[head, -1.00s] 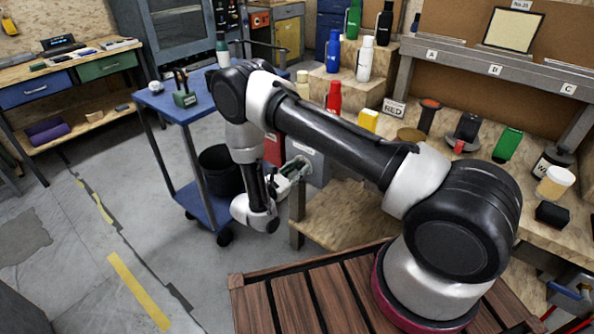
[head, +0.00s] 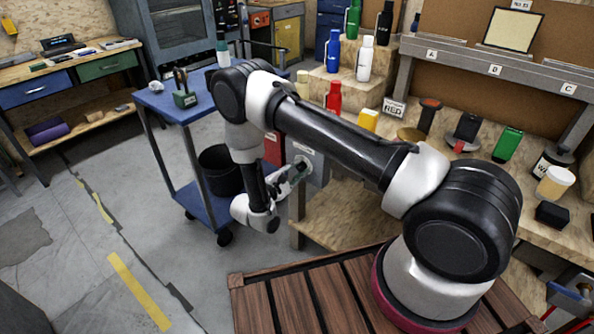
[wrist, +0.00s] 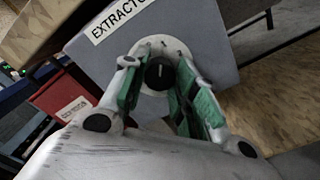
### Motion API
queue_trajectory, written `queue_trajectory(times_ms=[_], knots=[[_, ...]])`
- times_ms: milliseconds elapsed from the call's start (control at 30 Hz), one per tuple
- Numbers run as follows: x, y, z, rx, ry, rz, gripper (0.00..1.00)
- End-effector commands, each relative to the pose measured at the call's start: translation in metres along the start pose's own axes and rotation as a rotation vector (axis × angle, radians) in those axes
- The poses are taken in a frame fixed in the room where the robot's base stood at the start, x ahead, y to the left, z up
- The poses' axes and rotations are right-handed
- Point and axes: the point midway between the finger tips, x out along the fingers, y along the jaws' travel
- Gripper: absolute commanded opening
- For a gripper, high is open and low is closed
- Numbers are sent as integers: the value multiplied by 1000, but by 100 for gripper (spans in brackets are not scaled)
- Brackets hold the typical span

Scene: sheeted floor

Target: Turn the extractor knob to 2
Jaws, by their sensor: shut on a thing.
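The extractor box (wrist: 205,32) is grey, with a white label reading "EXTRACTO…" whose end is cut off in the wrist view. It also shows in the head view (head: 314,163), beside the wooden bench. In the head view my gripper (head: 297,170) reaches the box's front.
A red box (wrist: 62,95) stands beside the extractor box. A blue cart (head: 180,105) with a black bin (head: 219,170) is left of my arm. The wooden bench (head: 345,215) holds bottles and small items to the right. Floor is clear at left.

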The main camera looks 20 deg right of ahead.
Motion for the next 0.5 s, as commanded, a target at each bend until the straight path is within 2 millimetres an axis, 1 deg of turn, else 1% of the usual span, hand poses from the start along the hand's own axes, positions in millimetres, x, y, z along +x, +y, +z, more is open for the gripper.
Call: queue_trajectory(times_ms=[500], knots=[[0,-2,0,473,0,0,5]])
